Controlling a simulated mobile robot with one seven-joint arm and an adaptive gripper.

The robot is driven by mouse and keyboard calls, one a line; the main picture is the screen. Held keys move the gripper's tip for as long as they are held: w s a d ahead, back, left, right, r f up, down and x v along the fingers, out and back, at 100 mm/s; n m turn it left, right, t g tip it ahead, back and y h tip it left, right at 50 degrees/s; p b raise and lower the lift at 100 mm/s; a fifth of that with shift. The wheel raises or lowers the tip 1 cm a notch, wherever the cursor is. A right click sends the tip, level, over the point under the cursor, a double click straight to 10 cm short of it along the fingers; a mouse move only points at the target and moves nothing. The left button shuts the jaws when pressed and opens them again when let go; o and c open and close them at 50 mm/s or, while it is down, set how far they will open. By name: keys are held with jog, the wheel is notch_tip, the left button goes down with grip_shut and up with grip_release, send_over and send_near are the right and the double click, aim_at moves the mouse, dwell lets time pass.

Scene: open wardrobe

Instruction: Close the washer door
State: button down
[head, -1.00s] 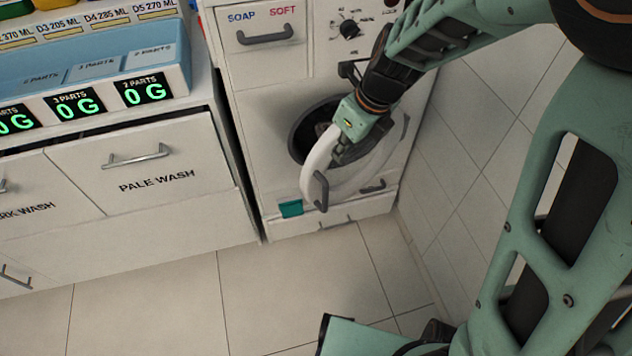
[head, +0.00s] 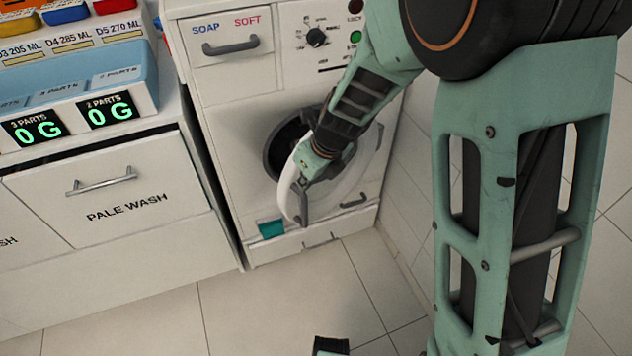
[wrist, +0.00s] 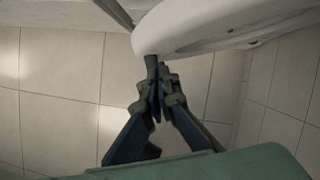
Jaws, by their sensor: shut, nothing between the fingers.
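The washer (head: 232,110) stands at the back with its round white door (head: 291,180) ajar. The dark drum opening (head: 282,150) shows behind the door. A grey handle (head: 301,204) sits on the door's edge. My gripper (head: 308,186) is shut and empty at the door's outer side, close to the handle; my wrist hides part of the door. In the wrist view the shut fingers (wrist: 157,80) point at the white door's rim (wrist: 190,30). Whether they touch it, I cannot tell.
A cabinet with a "PALE WASH" drawer (head: 110,200) stands left of the washer, with a blue tray (head: 90,75) and digital displays on top. A teal piece (head: 271,229) sits low on the washer. A tiled wall (head: 405,180) is close on the right. Floor (head: 270,310) in front is clear.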

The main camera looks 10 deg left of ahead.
jog(key=shift+w+a, duration=0.5)
jog(key=shift+a, duration=0.2)
